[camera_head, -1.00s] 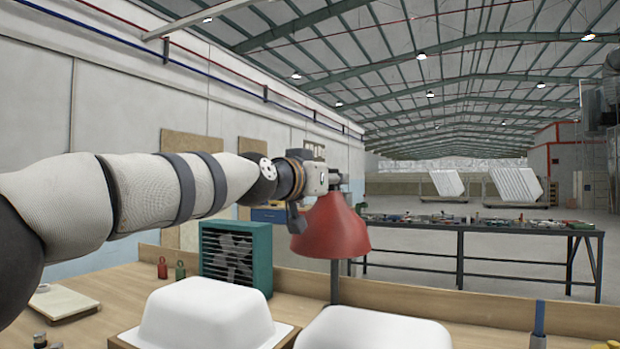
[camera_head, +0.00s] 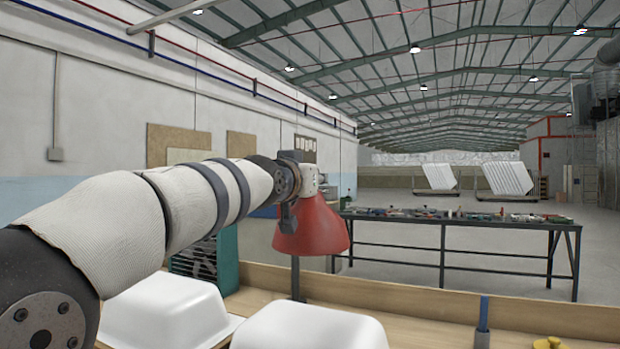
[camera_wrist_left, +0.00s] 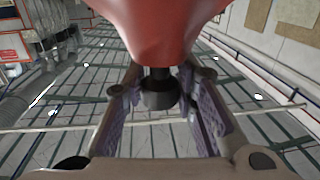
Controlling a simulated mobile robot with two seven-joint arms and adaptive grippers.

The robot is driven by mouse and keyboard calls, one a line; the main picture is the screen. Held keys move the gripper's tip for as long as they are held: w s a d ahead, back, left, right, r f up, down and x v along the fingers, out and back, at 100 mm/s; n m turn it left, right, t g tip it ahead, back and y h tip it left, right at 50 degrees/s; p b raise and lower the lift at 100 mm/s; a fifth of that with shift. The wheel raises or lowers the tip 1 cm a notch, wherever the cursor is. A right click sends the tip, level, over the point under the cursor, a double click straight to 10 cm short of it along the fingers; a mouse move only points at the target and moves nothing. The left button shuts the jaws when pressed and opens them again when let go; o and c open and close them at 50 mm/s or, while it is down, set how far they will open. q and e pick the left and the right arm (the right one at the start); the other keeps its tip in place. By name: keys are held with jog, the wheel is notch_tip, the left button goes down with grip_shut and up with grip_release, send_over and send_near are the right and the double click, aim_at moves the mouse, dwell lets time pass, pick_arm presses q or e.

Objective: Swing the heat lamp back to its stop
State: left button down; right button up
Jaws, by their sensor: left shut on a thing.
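The heat lamp has a red cone shade (camera_head: 310,230), which hangs above the bench in the head view, in front of a dark upright post (camera_head: 295,278). My left gripper (camera_head: 306,178) is at the top of the shade, its fingers partly hidden by my own wrist. In the left wrist view the red shade (camera_wrist_left: 160,30) fills the top middle. A dark round neck piece (camera_wrist_left: 159,98) below it sits between the two fingers of my left gripper (camera_wrist_left: 160,104), which is shut on the lamp. My right gripper is not in view.
Two white tub shells (camera_head: 165,310) (camera_head: 310,328) lie on the wooden bench below. A teal-framed fan (camera_head: 228,255) stands behind my arm. A blue upright rod (camera_head: 484,312) and a yellow object (camera_head: 551,342) are at lower right. A long dark table (camera_head: 450,217) with tools stands beyond.

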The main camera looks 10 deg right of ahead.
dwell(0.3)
pick_arm(q)
jog(key=c, duration=1.3)
grip_release()
jog(key=shift+w+a, duration=0.1)
jog(key=v, duration=1.2)
